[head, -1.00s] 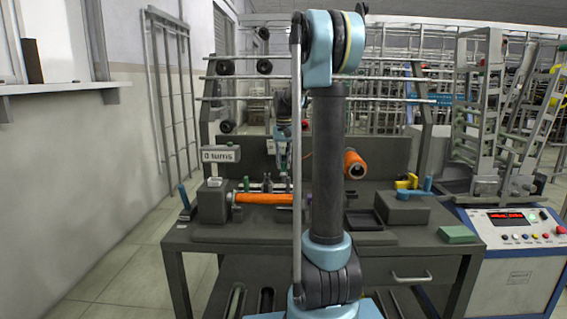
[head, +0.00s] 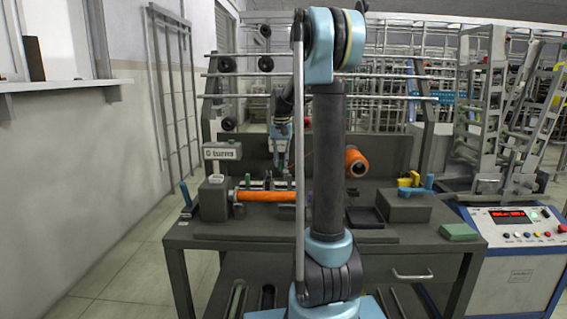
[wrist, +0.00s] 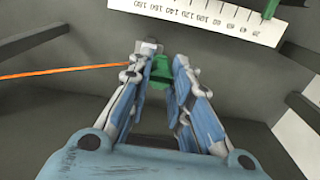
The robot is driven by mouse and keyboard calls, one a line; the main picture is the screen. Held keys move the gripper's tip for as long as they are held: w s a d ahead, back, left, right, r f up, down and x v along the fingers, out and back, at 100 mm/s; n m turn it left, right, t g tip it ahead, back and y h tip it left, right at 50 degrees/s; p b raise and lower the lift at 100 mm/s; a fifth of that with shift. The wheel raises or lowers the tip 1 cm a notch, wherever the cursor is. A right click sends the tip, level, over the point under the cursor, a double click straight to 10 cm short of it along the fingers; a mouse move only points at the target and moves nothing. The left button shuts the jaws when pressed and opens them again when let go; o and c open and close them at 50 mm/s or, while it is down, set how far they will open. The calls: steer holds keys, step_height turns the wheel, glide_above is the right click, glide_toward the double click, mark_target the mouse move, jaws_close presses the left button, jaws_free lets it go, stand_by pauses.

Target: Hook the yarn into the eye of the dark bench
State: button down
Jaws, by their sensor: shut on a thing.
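The dark bench (head: 190,236) stands ahead of me. In the wrist view the orange yarn (wrist: 70,70) runs in from the left to my gripper (wrist: 158,62). The fingers are close together at a small green piece (wrist: 159,72), with the yarn reaching the left fingertip. In the head view my gripper (head: 282,168) hangs above the bench, behind the orange bobbin (head: 265,196), partly hidden by my own arm. An orange yarn cone (head: 356,160) is to its right. I cannot make out the eye.
A dark block (head: 403,207) with a blue handle and a green block (head: 458,231) are at the right. A white scale strip (wrist: 215,16) lies beyond the fingers.

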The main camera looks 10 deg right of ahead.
steer(key=shift+w+a+r, duration=0.1)
steer(key=shift+w+a, duration=0.05)
steer(key=shift+a, duration=0.7)
steer(key=shift+w+a, duration=0.15)
steer(key=shift+a, duration=0.65)
steer(key=shift+w+a+r, duration=0.1)
steer(key=shift+a+r, duration=0.15)
steer(key=shift+r, duration=0.95)
steer(key=shift+a+r, duration=0.2)
steer(key=shift+r, duration=0.95)
